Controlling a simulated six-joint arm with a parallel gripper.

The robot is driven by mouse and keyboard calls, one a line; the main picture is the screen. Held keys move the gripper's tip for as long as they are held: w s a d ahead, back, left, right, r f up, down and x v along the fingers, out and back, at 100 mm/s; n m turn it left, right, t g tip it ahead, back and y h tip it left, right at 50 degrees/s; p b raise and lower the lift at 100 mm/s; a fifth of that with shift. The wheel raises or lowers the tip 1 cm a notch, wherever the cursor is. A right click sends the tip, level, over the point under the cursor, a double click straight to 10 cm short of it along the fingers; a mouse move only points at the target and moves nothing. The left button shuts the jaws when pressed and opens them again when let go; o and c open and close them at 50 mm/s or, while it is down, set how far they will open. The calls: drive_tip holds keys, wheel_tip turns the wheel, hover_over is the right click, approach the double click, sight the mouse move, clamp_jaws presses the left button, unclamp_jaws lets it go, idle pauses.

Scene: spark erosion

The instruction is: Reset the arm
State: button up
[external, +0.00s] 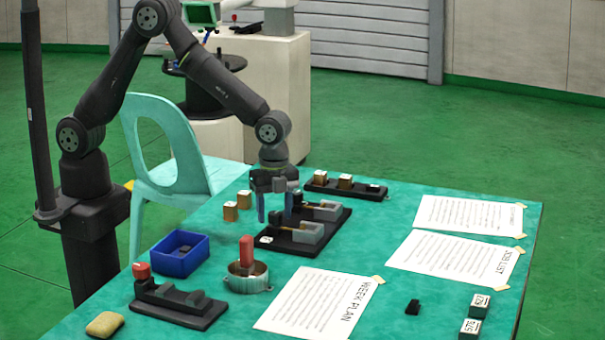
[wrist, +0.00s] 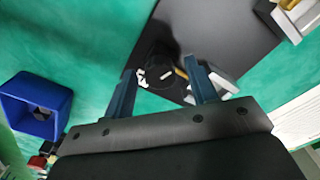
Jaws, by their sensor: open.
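My gripper (external: 275,208) points down over the table, above the left part of a black fixture plate (external: 330,232) that carries grey blocks. Its two blue fingers are apart. In the wrist view my gripper (wrist: 165,90) is open with nothing held between the fingers. Below them lies the black plate (wrist: 215,35) with a dark round part (wrist: 165,72) and a white mark. Whether the fingertips touch anything cannot be told, but they look clear of the plate.
A blue bin (external: 180,254), a metal pot with a red-handled tool (external: 247,265) and a black clamp fixture (external: 178,302) stand at the front left. Brass-coloured blocks (external: 237,205) and a black rack (external: 345,186) are near my gripper. Paper sheets (external: 455,258) lie flat on the right.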

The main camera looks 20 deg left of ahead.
drive_tip(key=n, duration=0.4)
drive_tip(key=shift+n, duration=2.7)
drive_tip(key=m, duration=0.4)
drive_tip(key=shift+m, duration=2.7)
